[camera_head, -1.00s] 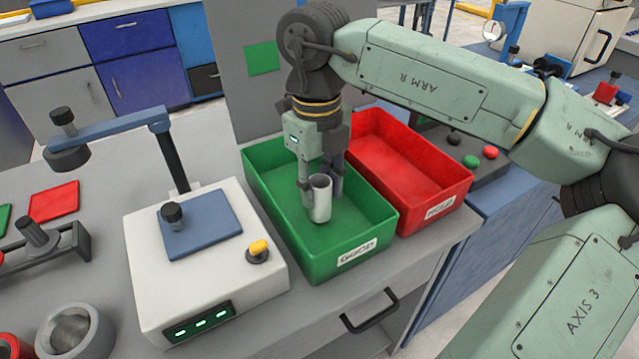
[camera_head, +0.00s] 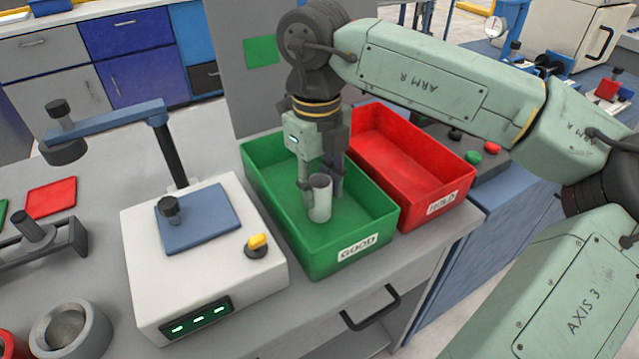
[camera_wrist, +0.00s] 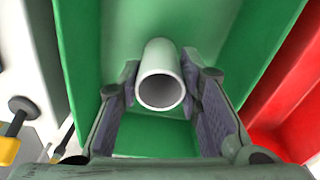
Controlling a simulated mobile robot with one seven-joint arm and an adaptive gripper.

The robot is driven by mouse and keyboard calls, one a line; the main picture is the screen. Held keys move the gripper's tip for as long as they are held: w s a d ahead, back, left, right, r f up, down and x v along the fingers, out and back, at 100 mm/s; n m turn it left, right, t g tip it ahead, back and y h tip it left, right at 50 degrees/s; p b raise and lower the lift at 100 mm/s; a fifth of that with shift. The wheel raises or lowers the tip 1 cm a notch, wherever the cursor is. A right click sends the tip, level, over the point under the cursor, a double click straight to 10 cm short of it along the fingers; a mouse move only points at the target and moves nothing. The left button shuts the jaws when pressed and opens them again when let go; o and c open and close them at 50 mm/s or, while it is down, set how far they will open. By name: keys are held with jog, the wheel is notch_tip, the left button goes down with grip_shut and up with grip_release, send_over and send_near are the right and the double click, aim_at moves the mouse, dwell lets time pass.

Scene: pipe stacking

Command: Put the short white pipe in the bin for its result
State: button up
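The short white pipe (camera_head: 320,198) is upright inside the green bin labelled GOOD (camera_head: 350,252). My gripper (camera_head: 321,190) reaches down into this bin, with one finger on each side of the pipe. In the wrist view, the pipe (camera_wrist: 160,78) sits between the two finger pads (camera_wrist: 160,85), its open end facing the camera, and both pads appear to touch it. The pipe's lower end is near the bin floor; I cannot tell whether it touches. A red bin (camera_head: 432,208) with its own label stands just right of the green bin.
A white test device (camera_head: 150,275) with a blue plate, yellow knob and green lights stands left of the green bin. Its blue-grey arm (camera_head: 110,125) rises behind it. A grey ring (camera_head: 70,330) and a grey fixture (camera_head: 40,235) are at the left. The bench's front edge is close to the bins.

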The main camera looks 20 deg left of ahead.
jog(key=o, duration=0.5)
jog(key=shift+r, duration=0.1)
notch_tip(320, 180, up, 12)
jog(key=shift+a, duration=0.15)
dwell(0.3)
jog(key=shift+w, duration=0.1)
dwell(0.3)
